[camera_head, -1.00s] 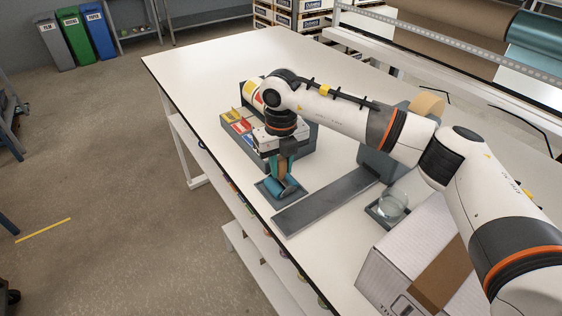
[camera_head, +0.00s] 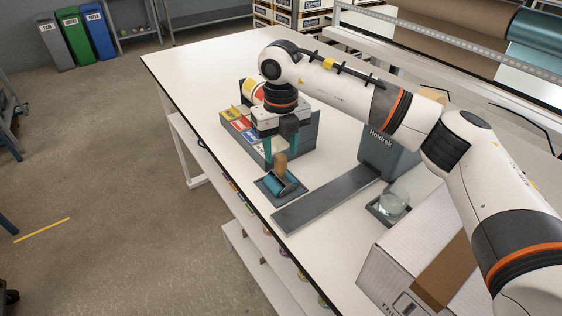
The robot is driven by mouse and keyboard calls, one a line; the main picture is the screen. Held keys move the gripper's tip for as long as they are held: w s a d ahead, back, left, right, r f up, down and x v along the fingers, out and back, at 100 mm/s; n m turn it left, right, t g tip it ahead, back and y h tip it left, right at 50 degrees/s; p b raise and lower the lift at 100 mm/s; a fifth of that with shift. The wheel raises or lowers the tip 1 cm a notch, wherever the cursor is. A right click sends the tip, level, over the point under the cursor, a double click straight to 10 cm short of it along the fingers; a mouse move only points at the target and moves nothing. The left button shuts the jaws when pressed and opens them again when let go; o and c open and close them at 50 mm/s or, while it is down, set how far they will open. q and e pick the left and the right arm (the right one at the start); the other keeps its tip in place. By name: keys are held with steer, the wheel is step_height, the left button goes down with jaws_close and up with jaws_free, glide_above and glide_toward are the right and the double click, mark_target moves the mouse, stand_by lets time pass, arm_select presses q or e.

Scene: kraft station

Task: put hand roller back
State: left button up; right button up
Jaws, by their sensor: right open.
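The hand roller (camera_head: 278,176) has a teal roller and a brown wooden handle. It rests on a small dark grey tray (camera_head: 297,191) near the table's front left edge, with its handle pointing up. My right gripper (camera_head: 269,152) is open and stands just above the roller, with its teal fingers apart near the top of the handle. Whether a finger still touches the handle I cannot tell. My left gripper is not in view.
A grey bin with coloured boxes (camera_head: 238,124) stands behind the gripper. A long grey plate with a Holdrek block (camera_head: 390,152), a glass dish (camera_head: 394,204) and a cardboard box (camera_head: 410,260) are to the right. The table's far left (camera_head: 190,70) is clear.

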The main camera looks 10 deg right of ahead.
step_height(320, 180, up, 8)
steer(key=b, duration=0.1)
steer(key=shift+f, duration=0.15)
